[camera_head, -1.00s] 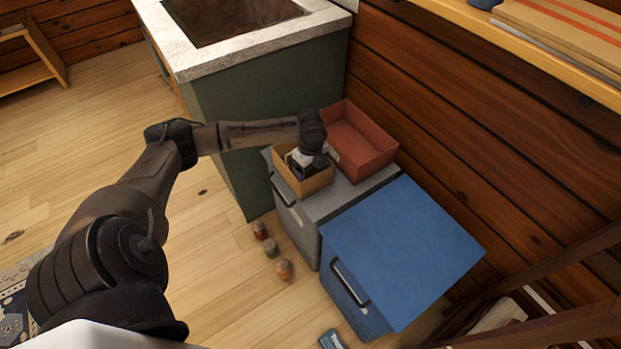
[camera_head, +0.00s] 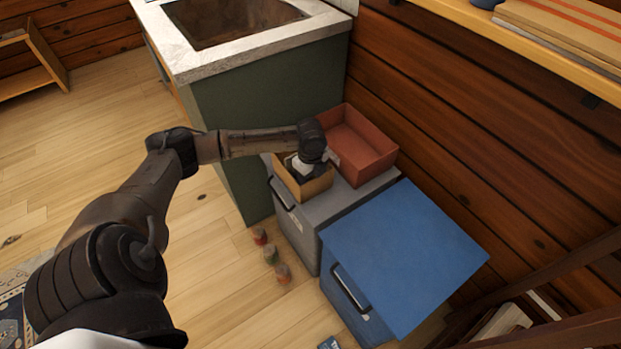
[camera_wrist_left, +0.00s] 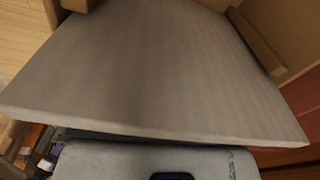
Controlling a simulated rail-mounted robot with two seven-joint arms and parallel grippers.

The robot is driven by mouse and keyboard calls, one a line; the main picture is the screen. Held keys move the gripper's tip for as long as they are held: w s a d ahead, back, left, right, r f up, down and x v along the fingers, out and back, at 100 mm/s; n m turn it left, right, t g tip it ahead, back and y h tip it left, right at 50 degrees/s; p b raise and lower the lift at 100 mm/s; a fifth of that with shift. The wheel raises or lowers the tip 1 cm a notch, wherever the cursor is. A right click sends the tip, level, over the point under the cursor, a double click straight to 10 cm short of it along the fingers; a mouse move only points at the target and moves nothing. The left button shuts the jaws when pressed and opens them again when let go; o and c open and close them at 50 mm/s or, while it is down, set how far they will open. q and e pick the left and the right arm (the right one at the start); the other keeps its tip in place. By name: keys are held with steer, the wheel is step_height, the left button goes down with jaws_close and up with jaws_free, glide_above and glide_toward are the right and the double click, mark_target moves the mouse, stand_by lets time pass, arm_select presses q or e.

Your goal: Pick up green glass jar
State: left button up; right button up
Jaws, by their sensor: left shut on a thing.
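My left gripper (camera_head: 299,168) reaches down into a small open cardboard box (camera_head: 306,188) on a grey cabinet (camera_head: 333,208). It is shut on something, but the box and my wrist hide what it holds. A dark bit with a purple and green tint (camera_wrist_left: 172,176) shows at the bottom edge of the left wrist view; I cannot tell what it is. No green glass jar can be made out clearly. Three small jar-like items stand on the floor, the middle one greenish (camera_head: 270,256). My right gripper is not in view.
A red open box (camera_head: 362,150) stands beside the cardboard box, against the wooden wall. A blue cabinet (camera_head: 400,255) stands in front of the grey one. A green counter (camera_head: 262,125) stands behind and left. A large grey surface (camera_wrist_left: 160,80) fills the left wrist view.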

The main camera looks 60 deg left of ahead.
arm_select(q)
steer(key=shift+r+p, duration=0.35)
steer(key=shift+r, duration=0.25)
step_height(320, 180, up, 17)
steer(key=p, duration=0.7)
steer(key=shift+p, duration=0.35)
